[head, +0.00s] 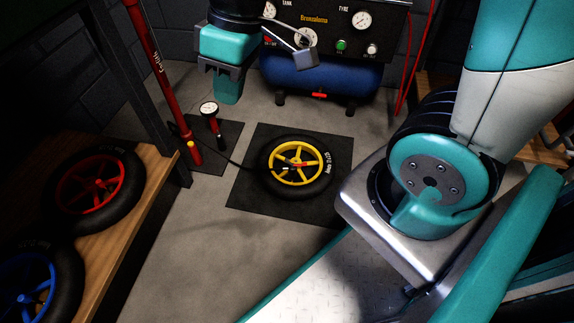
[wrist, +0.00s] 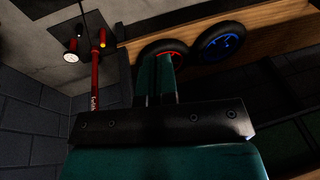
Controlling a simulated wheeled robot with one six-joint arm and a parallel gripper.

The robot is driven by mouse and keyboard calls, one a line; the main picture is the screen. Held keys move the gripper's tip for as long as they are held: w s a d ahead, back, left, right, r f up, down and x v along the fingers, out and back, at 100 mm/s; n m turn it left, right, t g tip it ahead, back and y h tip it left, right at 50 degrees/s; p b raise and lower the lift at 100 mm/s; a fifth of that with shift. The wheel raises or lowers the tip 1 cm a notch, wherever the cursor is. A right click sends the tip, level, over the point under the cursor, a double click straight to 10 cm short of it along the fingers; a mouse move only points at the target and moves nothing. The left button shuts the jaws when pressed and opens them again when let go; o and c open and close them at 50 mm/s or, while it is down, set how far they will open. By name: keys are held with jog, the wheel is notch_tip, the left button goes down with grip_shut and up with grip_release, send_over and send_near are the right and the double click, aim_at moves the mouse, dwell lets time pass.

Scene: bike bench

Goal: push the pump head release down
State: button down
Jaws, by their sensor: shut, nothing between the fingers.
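A small red and dark pump head (head: 297,163) appears at the yellow-rimmed wheel (head: 322,178), which lies flat on a black mat. Its release is too small to make out. A dark hose (head: 235,162) runs from there to the red floor pump (head: 157,65), which also shows in the wrist view (wrist: 95,80). My gripper (head: 228,98) is shut and empty, in the air at the upper middle of the head view, apart from the wheel and pump head. Its two teal fingers (wrist: 157,80) are close together in the wrist view.
A pressure gauge (head: 209,108) stands beside the pump. A blue compressor (head: 322,80) stands at the back. A wooden bench (head: 120,218) on the left holds a red-rimmed wheel (head: 95,182) and a blue-rimmed wheel (head: 35,290). The floor around the black mat (head: 247,195) is mostly clear.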

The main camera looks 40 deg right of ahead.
jog(key=w+d+f+h+b, duration=0.1)
jog(key=w+d+f+b, duration=0.15)
jog(key=f, duration=0.35)
jog(key=w+d+f+b, duration=0.1)
jog(key=w+d+f, duration=0.1)
jog(key=w+f, duration=0.25)
jog(key=n+g+h+b, duration=0.1)
jog(key=n+h+b, duration=0.2)
jog(key=b, duration=0.3)
send_over(286, 159)
notch_tip(286, 159, down, 27)
jog(key=shift+w+a+r, duration=0.15)
jog(key=shift+w+a, duration=0.15)
jog(key=f+b, duration=0.4)
jog(key=b, duration=0.1)
jog(key=f+b, duration=0.2)
jog(key=f, duration=0.1)
jog(key=shift+s+d+b, duration=0.2)
jog(key=shift+d+b, duration=0.05)
jog(key=shift+b, duration=0.05)
